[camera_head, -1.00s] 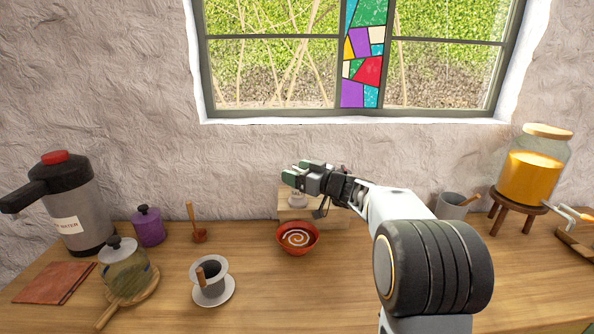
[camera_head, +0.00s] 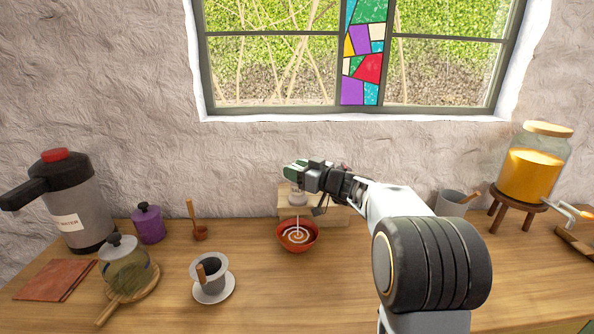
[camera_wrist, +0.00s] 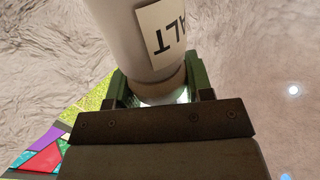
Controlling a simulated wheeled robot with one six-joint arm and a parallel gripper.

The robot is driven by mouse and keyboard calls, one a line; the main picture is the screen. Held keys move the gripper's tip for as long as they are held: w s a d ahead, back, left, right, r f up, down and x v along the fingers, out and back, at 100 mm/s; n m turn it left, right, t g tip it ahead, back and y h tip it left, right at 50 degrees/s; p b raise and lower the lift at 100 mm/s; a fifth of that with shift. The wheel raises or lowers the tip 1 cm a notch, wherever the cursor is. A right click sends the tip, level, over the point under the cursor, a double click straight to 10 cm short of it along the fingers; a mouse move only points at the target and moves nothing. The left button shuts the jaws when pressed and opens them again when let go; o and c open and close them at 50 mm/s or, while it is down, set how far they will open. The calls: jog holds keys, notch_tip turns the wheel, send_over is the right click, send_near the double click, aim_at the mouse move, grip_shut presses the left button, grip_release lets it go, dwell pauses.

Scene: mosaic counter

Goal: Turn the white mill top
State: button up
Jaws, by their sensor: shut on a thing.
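The white mill (camera_head: 297,197) shows small under my gripper (camera_head: 294,171) in the head view. In the wrist view its pale body (camera_wrist: 142,32) fills the top middle and bears a cream label with dark letters, partly cut off. The green fingers of my gripper (camera_wrist: 158,92) are shut on the mill top (camera_wrist: 163,90), one on each side. A red-brown bowl (camera_head: 297,244) with a pale swirl in it stands on the counter below the mill. A thin white streak runs from under the mill down to the bowl.
A pale wooden block (camera_head: 333,214) is behind the mill by the wall. A grey cup on a saucer (camera_head: 226,293) stands to the left front. A grey pot (camera_head: 447,204) and a juice jar on a stand (camera_head: 535,165) are to the right.

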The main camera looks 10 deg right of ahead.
jog(key=shift+f+b, duration=0.15)
jog(key=shift+b, duration=0.25)
jog(key=h+b, duration=0.1)
jog(key=b, duration=0.2)
jog(key=shift+f+m+t, duration=0.3)
jog(key=shift+f+t, duration=0.05)
jog(key=shift+t, duration=0.05)
jog(key=m+h+b, duration=0.1)
jog(key=b, duration=0.3)
jog(key=shift+f+t, duration=0.15)
jog(key=shift+t, duration=0.25)
jog(key=m+t+h+b, duration=0.1)
jog(key=m+h+b, duration=0.1)
jog(key=b, duration=0.3)
jog(key=shift+t+h+b, duration=0.3)
jog(key=shift+h+b, duration=0.1)
jog(key=shift+h, duration=0.3)
jog(key=shift+r+m+t+h+b, duration=0.15)
jog(key=shift+m+h+b, duration=0.3)
jog(key=shift+h+b, duration=0.1)
jog(key=shift+r+m+t+h+b, duration=0.1)
jog(key=shift+m+t+h+b, duration=0.05)
jog(key=shift+m+h+b, duration=0.35)
jog(key=m+h, duration=0.2)
jog(key=h, duration=0.1)
jog(key=shift+r, duration=0.3)
jog(key=shift+d+m+h+p, duration=0.1)
jog(key=shift+m+h+p, duration=0.6)
jog(key=shift+h, duration=0.45)
jog(key=shift+h, duration=0.3)
